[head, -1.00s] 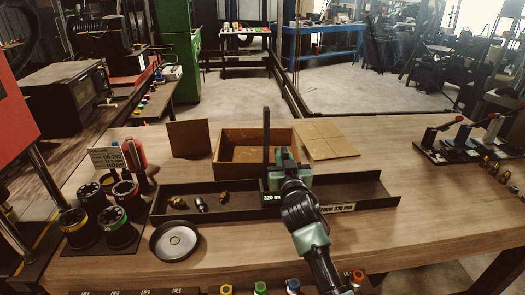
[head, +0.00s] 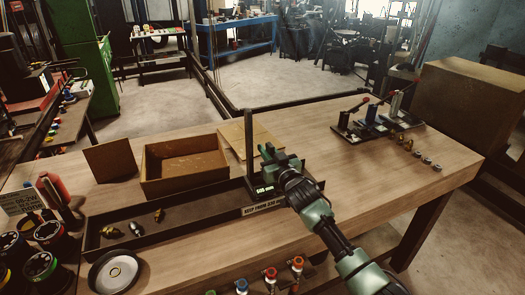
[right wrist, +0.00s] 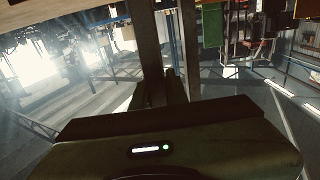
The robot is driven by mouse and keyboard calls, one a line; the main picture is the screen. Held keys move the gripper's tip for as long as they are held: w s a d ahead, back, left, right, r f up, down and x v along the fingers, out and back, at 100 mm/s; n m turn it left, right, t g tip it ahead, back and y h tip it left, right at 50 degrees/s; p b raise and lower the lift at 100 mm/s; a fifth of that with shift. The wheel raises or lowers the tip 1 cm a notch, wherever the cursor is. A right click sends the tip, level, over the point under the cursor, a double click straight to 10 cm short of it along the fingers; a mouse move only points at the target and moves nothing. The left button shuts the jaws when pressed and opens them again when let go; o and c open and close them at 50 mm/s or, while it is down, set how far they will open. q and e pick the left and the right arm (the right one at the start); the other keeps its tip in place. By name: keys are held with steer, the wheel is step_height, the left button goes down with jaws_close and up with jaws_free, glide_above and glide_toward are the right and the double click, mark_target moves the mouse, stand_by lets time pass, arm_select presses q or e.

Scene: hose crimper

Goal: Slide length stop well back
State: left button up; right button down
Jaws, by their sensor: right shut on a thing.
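The length stop (head: 250,140), a dark upright post with a small lit readout at its foot, stands in the long black trough (head: 190,219) near the trough's right end. The readout looks like 500 mm, though it is small. My right gripper (head: 268,158) is shut on the stop at its right side, and its fingers hide part of it. In the right wrist view, a dark upright (right wrist: 149,45) rises between the fingers. My left gripper is not in view.
Several small brass and steel fittings (head: 136,229) lie in the trough's left part. An open wooden box (head: 185,165) stands behind it, and a round black dish (head: 114,272) in front. Lever tools (head: 375,124) stand at the back right. The table between is clear.

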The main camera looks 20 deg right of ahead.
steer(key=c, duration=1.6)
jaws_free()
steer(key=shift+o, duration=1)
steer(key=shift+w+a+f, duration=0.15)
steer(key=shift+w+f, duration=0.05)
steer(key=shift+w, duration=0.15)
steer(key=s+b, duration=0.2)
steer(key=s, duration=0.6)
steer(key=shift+a, duration=0.1)
